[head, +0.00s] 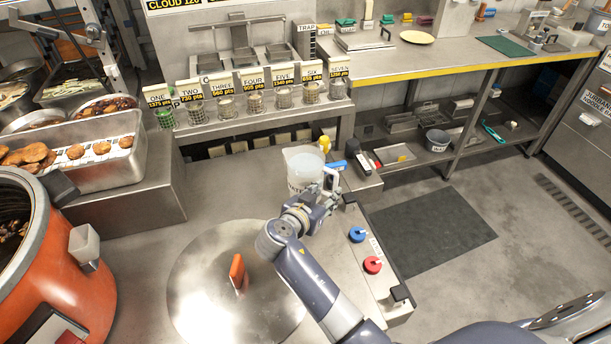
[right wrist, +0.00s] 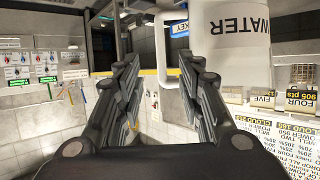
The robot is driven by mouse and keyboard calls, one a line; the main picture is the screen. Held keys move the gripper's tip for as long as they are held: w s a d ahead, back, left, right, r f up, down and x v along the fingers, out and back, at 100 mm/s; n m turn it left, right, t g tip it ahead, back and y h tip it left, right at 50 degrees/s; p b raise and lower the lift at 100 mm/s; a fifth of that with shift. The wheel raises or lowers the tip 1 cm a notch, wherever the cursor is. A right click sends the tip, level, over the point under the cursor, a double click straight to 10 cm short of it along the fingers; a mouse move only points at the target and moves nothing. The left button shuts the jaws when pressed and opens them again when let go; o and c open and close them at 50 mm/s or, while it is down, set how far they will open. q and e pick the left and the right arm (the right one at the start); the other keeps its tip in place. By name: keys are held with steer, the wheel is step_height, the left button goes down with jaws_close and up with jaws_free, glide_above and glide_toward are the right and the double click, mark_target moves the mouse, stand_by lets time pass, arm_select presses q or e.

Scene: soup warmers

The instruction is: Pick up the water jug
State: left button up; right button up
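The water jug (head: 303,170) is a translucent white pitcher standing upright at the far edge of the steel counter. In the right wrist view, the jug (right wrist: 232,45) appears upside down at the upper right, with "WATER" on its side. My right gripper (head: 328,186) is beside the jug, on its handle side. In the right wrist view, the fingers of my right gripper (right wrist: 160,72) are apart. The white handle (right wrist: 168,45) shows between and beyond the fingertips, partly behind the right finger. I cannot tell whether they touch. My left gripper is not in view.
A round steel lid (head: 205,285) with an orange handle lies on the counter, left of my right arm. An orange pot (head: 65,280) stands at far left. Blue (head: 357,234) and red (head: 373,264) knobs are right of the arm.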

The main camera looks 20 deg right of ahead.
mark_target(335, 186)
steer(key=shift+f+p+x, duration=0.1)
steer(key=shift+p+x, duration=0.15)
steer(key=shift+x, duration=1.5)
steer(key=shift+f+p+x, duration=0.15)
steer(key=shift+p+x, duration=0.05)
steer(key=shift+x, duration=1.6)
steer(key=shift+a, duration=0.15)
steer(key=shift+c, duration=0.6)
jaws_close()
steer(key=shift+w+r, duration=0.1)
steer(key=shift+r, duration=0.1)
